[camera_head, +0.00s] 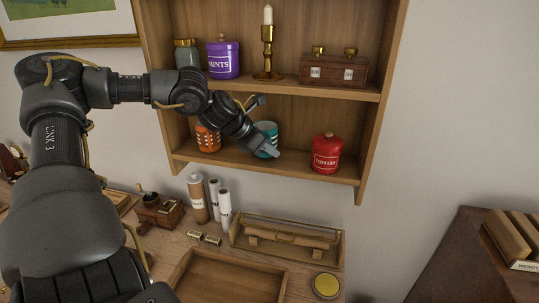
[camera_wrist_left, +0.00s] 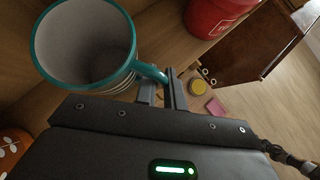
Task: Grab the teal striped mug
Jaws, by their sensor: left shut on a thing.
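The teal striped mug (camera_head: 266,129) stands on the lower shelf of the wooden wall unit, partly hidden behind my left gripper (camera_head: 267,148). In the left wrist view the mug (camera_wrist_left: 84,42) shows its teal rim, pale empty inside and a teal handle. The left gripper (camera_wrist_left: 162,88) is shut on that handle. The mug looks upright; whether it touches the shelf is hidden. My right gripper is in neither view.
An orange patterned mug (camera_head: 208,138) stands left of the teal one, and a red toffee jar (camera_head: 326,153) stands to its right. The upper shelf (camera_head: 310,90) is close above. Below, the desk holds an open wooden tray (camera_head: 282,290) and white rolls.

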